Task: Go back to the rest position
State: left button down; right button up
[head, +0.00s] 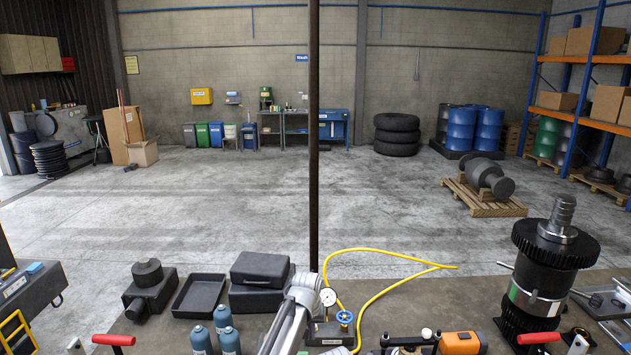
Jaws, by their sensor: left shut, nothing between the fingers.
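My left gripper (304,283) is at the lower middle of the head view, at the top end of a pale grey arm. It is shut and holds nothing. It is in front of the black cases and just left of a pressure gauge (328,297); I cannot tell whether it touches anything. My right gripper does not show in this view.
The workbench (410,285) holds a black gear assembly (545,270) at right, an orange tool (462,343), a yellow hose (385,255), blue-grey bottles (222,320), a black tray (199,293) and black cases (262,270). A dark vertical pole (314,130) stands mid-view. The floor beyond is mostly clear.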

pick_arm(q)
jog(key=s+a+m+g+y, duration=0.1)
jog(key=s+a+m+g, duration=0.1)
jog(key=s, duration=1.3)
jog(key=s+a+m+g+y, duration=0.1)
jog(key=s+a+m, duration=0.15)
jog(key=s, duration=1.25)
notch_tip(320, 180, down, 17)
jog(key=w+b, duration=0.1)
jog(key=b, duration=1.5)
jog(key=shift+n+b, duration=0.4)
jog(key=shift+n, duration=0.05)
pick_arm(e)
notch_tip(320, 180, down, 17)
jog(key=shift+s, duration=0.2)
